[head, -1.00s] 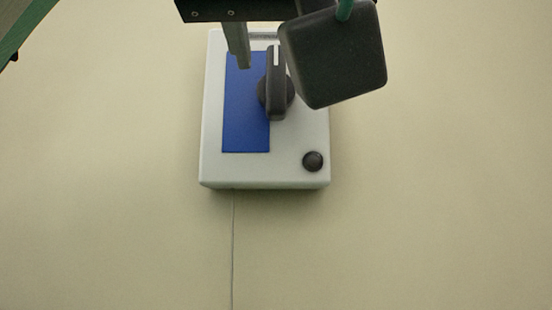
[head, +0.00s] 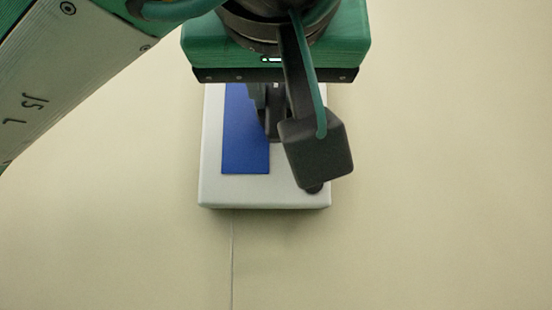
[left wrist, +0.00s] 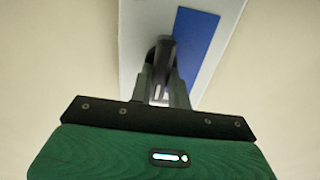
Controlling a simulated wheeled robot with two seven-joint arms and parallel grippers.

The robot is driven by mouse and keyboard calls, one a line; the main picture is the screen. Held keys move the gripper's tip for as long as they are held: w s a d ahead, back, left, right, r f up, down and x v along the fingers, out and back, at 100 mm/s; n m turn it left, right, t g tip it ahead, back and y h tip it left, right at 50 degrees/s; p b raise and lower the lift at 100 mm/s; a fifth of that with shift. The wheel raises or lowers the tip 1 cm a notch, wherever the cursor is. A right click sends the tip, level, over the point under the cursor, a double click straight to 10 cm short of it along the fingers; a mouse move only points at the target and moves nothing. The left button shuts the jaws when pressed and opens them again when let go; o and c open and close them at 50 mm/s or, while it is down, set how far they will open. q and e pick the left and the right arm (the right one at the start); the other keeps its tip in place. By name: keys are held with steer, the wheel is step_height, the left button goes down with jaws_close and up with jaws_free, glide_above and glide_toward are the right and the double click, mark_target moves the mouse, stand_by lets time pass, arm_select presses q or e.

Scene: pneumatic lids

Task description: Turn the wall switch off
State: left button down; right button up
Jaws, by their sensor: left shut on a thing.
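The wall switch is a pale grey box (head: 212,190) with a blue panel (head: 245,140) and a dark rotary knob (head: 272,128). My left gripper (head: 268,112) is in front of the box, its fingers shut on the knob. The gripper body and the wrist camera housing hide the top of the box and most of the knob. In the left wrist view the knob (left wrist: 162,52) stands between the two fingertips of the left gripper (left wrist: 162,88), beside the blue panel (left wrist: 198,45). The knob's white mark is hidden in the head view. My right gripper is not in view.
A thin cable (head: 232,255) runs down from the box. The beige wall (head: 440,180) around it is bare.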

arm_select(q)
steer(key=n+b, duration=0.3)
steer(key=n, duration=0.1)
steer(key=shift+a+f, duration=0.15)
steer(key=n+b, duration=0.2)
steer(key=n, duration=0.1)
steer(key=shift+a+n, duration=0.1)
steer(key=shift+n, duration=0.3)
steer(key=n+b, duration=0.3)
steer(key=n, duration=0.1)
steer(key=shift+a+f, duration=0.1)
steer(key=shift+f, duration=0.1)
steer(key=n+b, duration=0.3)
steer(key=n, duration=0.2)
steer(key=shift+n+b, duration=0.3)
steer(key=shift+n, duration=0.4)
